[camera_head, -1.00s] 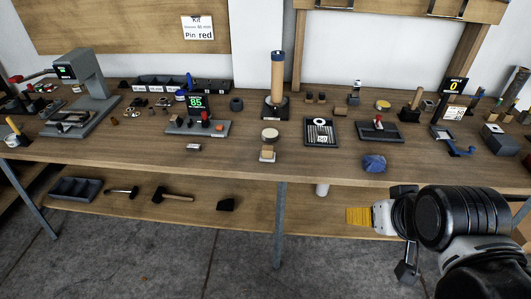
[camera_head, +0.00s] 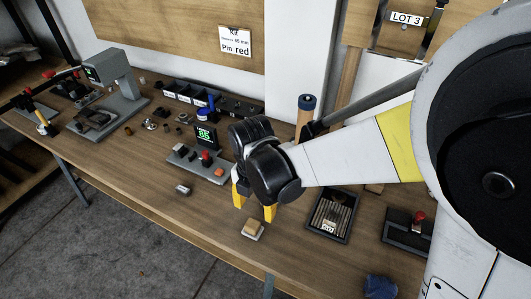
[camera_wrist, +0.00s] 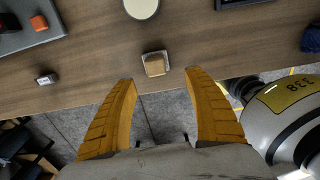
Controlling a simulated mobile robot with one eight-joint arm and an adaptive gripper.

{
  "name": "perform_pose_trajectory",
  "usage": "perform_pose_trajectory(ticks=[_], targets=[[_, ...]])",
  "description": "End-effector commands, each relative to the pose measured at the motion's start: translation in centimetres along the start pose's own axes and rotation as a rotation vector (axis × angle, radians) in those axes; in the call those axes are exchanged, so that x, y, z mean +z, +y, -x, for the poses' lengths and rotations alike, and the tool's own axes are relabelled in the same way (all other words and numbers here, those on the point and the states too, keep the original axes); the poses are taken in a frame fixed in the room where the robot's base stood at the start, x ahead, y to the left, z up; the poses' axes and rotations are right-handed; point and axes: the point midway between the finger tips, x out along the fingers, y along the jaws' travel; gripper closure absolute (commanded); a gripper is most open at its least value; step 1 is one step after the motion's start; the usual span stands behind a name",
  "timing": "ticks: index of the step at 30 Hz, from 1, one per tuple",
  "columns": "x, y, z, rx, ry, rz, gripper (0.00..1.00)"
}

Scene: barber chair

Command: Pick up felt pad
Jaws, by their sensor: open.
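A small tan block with a pale base (camera_head: 253,229), which looks like the felt pad, sits near the bench's front edge. In the wrist view it (camera_wrist: 155,64) lies just beyond the fingertips, near the middle of the gap. My gripper (camera_head: 255,208) is open and empty, its yellow fingers pointing down above the bench. In the wrist view both fingers (camera_wrist: 162,77) are spread apart and do not touch the block. A round cream disc (camera_wrist: 141,8) lies farther back; my arm hides it in the head view.
A fixture with a green "85" display (camera_head: 206,137) stands left of my gripper. A small metal block (camera_head: 183,189) lies left near the edge. A black tray (camera_head: 332,214) and a red-knobbed fixture (camera_head: 408,231) are on the right. Bare wood surrounds the tan block.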

Motion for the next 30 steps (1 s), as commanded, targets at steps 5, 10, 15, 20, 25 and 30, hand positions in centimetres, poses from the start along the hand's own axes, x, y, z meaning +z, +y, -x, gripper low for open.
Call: perform_pose_trajectory(ticks=[5,10,15,20,25,30], targets=[[-0.1,0.2,-3.1,-0.004,0.003,0.023,0.39],[-0.1,0.2,-5.4,-0.003,0.002,0.02,0.39],[-0.1,0.3,-6.2,-0.003,0.002,0.018,0.39],[0.1,0.8,-8.6,-0.003,0.002,0.018,0.39],[0.1,0.9,-10.8,-0.003,0.002,0.017,0.39],[0.1,0.9,-10.8,-0.003,0.002,0.017,0.39]])
